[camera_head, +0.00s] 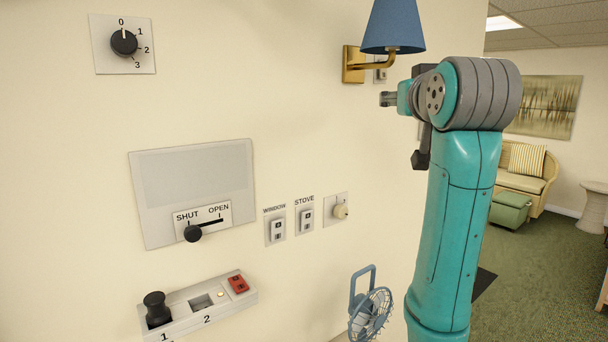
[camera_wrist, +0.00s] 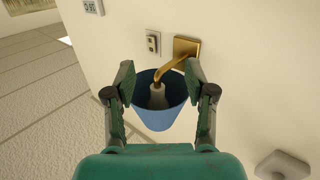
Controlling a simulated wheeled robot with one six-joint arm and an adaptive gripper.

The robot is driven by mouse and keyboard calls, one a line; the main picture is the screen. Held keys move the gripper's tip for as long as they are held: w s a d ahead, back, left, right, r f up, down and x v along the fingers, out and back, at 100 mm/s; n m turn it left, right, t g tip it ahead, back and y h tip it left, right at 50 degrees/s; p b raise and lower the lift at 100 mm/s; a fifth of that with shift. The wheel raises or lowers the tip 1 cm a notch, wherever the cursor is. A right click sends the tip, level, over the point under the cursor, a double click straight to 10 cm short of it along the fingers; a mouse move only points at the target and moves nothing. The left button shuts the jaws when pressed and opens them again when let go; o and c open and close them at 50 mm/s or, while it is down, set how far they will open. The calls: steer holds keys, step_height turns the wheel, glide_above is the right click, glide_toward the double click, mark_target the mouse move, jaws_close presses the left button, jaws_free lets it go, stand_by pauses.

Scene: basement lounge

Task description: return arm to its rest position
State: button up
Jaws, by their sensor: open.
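My arm stands upright at the right of the head view, folded over at the top, close in front of the wall. My gripper shows in the wrist view (camera_wrist: 160,76), with its two dark fingers spread wide and nothing held between them. The blue lampshade (camera_wrist: 158,117) of the wall lamp appears between and beyond the fingers. In the head view the same blue lampshade (camera_head: 393,26) hangs just above and left of the arm's top. I cannot tell whether the fingers touch it.
The wall carries a rotary dial (camera_head: 124,42), a SHUT/OPEN slider panel (camera_head: 193,190), WINDOW (camera_head: 278,228) and STOVE (camera_head: 306,219) switches, and a lower switch strip (camera_head: 205,306). A blue fan (camera_head: 370,312) stands beside my arm.

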step_height(320, 180, down, 29)
steer(key=w, duration=0.2)
steer(key=s+f+g, duration=0.1)
steer(key=s+f, duration=0.5)
steer(key=f, duration=0.6)
steer(key=s+f, duration=0.7)
steer(key=f, duration=0.4)
steer(key=s+f+g, duration=0.1)
steer(key=s+f, duration=0.5)
steer(key=s, duration=0.5)
steer(key=s+f, duration=0.7)
steer(key=s, duration=0.5)
steer(key=d+f+v, duration=0.1)
steer(key=v, duration=2.1)
steer(key=shift+s+d+g+y, duration=0.2)
steer(key=shift+s+g+y, duration=0.1)
steer(key=shift+s, duration=0.25)
